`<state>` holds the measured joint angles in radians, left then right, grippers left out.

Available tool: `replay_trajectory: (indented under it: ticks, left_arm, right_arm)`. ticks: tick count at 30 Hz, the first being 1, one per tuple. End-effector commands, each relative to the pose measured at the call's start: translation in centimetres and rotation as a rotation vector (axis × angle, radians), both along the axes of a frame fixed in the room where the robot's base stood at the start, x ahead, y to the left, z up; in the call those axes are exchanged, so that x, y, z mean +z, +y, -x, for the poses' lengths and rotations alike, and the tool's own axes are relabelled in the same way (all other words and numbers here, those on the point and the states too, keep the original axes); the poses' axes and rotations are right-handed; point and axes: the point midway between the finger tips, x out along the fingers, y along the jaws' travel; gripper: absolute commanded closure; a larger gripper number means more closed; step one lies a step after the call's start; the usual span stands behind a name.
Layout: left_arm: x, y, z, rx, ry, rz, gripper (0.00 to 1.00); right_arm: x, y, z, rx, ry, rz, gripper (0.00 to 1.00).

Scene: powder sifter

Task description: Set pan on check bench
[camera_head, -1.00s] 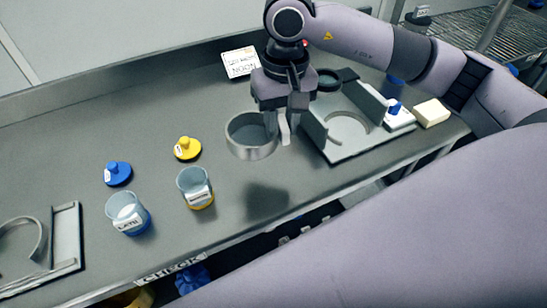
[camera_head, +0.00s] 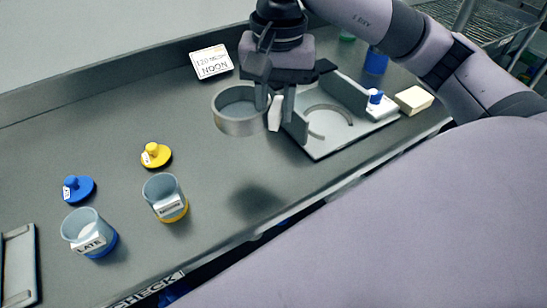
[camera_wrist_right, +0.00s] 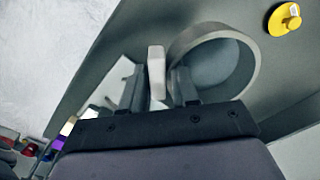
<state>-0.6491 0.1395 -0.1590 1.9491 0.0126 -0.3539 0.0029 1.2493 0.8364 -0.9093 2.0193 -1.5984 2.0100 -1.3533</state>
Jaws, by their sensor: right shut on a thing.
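The pan (camera_head: 240,118) is a round grey metal dish with a tall rim. My right gripper (camera_head: 275,108) is shut on its pale tab at the right side of the rim. The pan hangs above the bench (camera_head: 110,135), with a dark shadow on the bench below. In the right wrist view the pan (camera_wrist_right: 255,75) is beside the fingers and the pale tab (camera_wrist_right: 157,72) sits between them. A "CHECK" label (camera_head: 150,289) is on the bench's front edge at lower left. My left gripper is not in view.
A plate stand with a ring cutout (camera_head: 320,145) is right of the pan. Cups labelled LATE (camera_head: 88,232) and with a yellow base (camera_head: 166,198) stand left, near blue (camera_head: 78,188) and yellow (camera_head: 155,155) lids. A NOON card (camera_head: 212,62) is behind. A grey holder (camera_head: 20,265) is far left.

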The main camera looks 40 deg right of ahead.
Motion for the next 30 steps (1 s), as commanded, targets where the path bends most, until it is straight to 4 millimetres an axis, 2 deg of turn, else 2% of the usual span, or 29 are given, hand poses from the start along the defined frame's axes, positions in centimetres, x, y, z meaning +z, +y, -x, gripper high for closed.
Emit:
replay_trajectory:
  ticks: [3, 9, 14, 21, 30]
  left_arm:
    - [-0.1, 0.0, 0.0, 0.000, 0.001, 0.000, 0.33]
    - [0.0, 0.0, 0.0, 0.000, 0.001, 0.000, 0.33]
    - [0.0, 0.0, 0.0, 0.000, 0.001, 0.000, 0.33]
    - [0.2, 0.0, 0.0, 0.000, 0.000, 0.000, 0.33]
    - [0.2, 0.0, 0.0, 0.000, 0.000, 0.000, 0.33]
  right_arm:
    - [-3.0, -0.1, 0.1, -0.001, 0.006, 0.001, 1.00]
    - [-6.8, 0.0, 0.1, 0.001, 0.003, 0.000, 1.00]
    - [-8.1, 0.0, 0.0, 0.000, 0.001, 0.000, 1.00]
    - [-11.5, 0.0, 0.0, -0.001, 0.001, 0.000, 1.00]
    - [-12.0, 0.0, 0.0, 0.001, -0.002, 0.001, 1.00]
